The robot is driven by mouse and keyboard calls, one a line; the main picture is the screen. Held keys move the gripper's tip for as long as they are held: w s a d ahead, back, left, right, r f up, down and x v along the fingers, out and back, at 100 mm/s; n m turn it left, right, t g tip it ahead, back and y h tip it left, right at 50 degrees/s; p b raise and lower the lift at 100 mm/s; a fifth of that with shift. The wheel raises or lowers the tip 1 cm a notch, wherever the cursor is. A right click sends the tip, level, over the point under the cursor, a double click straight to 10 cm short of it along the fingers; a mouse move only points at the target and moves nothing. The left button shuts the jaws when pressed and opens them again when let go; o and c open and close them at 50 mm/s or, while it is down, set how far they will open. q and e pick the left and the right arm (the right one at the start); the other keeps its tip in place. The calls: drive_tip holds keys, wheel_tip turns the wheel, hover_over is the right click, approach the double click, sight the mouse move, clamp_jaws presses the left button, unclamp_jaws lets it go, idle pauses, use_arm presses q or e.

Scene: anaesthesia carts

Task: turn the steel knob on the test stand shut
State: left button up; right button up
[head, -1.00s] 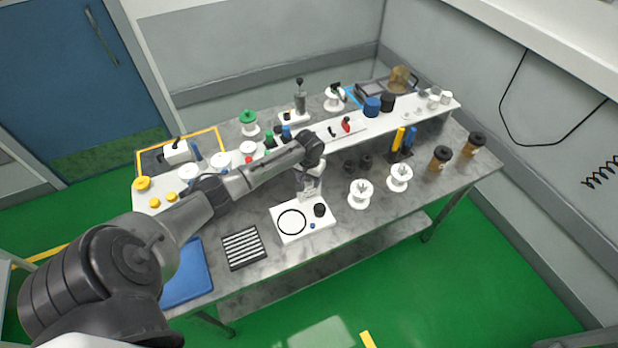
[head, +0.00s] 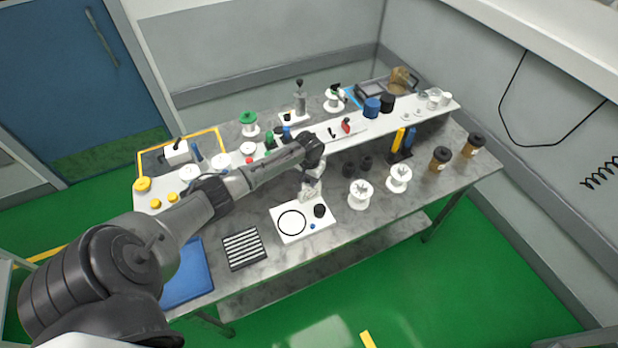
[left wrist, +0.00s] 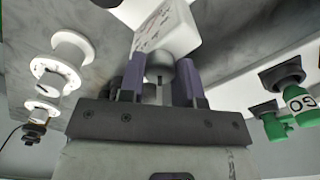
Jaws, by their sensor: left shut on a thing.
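The test stand (head: 283,234) is a white plate on the bench with a small upright white block (head: 310,191) at its back edge. In the left wrist view the block (left wrist: 168,28) has a printed face. The steel knob (left wrist: 160,68) is a grey round piece below that face, between the two purple fingers. My left gripper (left wrist: 159,85) is shut on the knob. In the head view my left gripper (head: 308,178) comes down behind the block, and the knob is hidden there. My right gripper is not in view.
A black ring, a black knob (head: 319,211) and a small blue button lie on the stand's plate. A striped black rack (head: 244,249) stands to its left, white spools (head: 360,194) to its right. A white raised shelf (head: 350,139) with several fittings runs behind.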

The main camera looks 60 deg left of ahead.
use_arm(q)
drive_tip(key=shift+r+m+p, duration=0.15)
drive_tip(key=shift+m+p, duration=0.7)
drive_tip(key=shift+m, duration=0.35)
drive_tip(key=shift+m+p, duration=0.4)
drive_tip(key=shift+m, duration=0.5)
drive_tip(key=m, duration=0.3)
drive_tip(key=shift+p, duration=0.4)
drive_tip(key=shift+m, duration=0.9)
drive_tip(key=o, duration=0.9)
